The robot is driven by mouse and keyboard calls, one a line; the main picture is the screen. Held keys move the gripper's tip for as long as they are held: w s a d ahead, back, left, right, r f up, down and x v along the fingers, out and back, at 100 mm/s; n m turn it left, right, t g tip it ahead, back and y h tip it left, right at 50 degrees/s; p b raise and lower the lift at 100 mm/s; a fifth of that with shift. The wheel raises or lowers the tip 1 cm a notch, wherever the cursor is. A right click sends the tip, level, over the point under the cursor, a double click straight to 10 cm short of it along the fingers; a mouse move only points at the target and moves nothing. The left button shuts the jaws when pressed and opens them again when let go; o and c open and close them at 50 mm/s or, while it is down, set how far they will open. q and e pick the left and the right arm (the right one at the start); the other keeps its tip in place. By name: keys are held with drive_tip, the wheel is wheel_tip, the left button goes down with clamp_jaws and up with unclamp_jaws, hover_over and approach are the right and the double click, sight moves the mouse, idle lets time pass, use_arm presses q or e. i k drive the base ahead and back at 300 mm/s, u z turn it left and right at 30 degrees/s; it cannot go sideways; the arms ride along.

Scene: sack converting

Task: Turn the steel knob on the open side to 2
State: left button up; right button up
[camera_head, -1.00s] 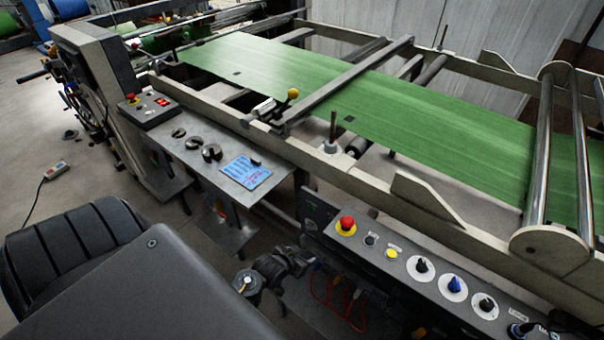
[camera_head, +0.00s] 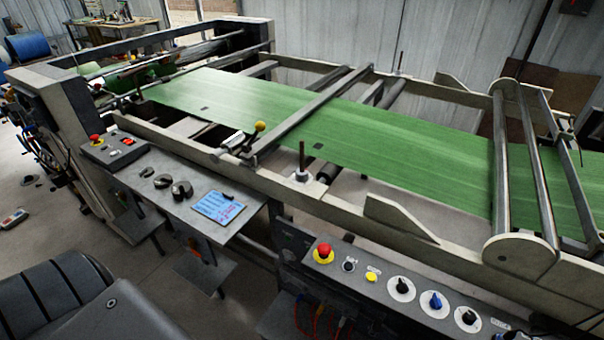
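A control panel (camera_head: 380,299) at the lower right, on the near side of the machine, carries three rotary knobs on white round dials. They are a black knob (camera_head: 402,286), a blue knob (camera_head: 435,301) and another black or dark knob (camera_head: 468,316). No knob is clearly steel from here, and the dial marks are too small to read. A red mushroom button (camera_head: 324,250), a small dark round control (camera_head: 348,266) and a yellow button (camera_head: 372,276) sit left of the knobs. Neither of my grippers shows in this view.
A green web (camera_head: 330,140) runs through the machine's frame. A grey shelf (camera_head: 150,210) holds metal pieces (camera_head: 182,189) and a blue written sheet (camera_head: 218,207). A small box (camera_head: 98,150) with a red button stands behind. Bare floor (camera_head: 60,215) lies at left.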

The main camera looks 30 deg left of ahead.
sight(300, 176)
drive_tip(key=z, duration=1.95)
drive_tip(key=k, duration=1.3)
drive_tip(key=u, duration=1.5)
drive_tip(key=i, duration=0.5)
drive_tip(key=u, duration=0.05)
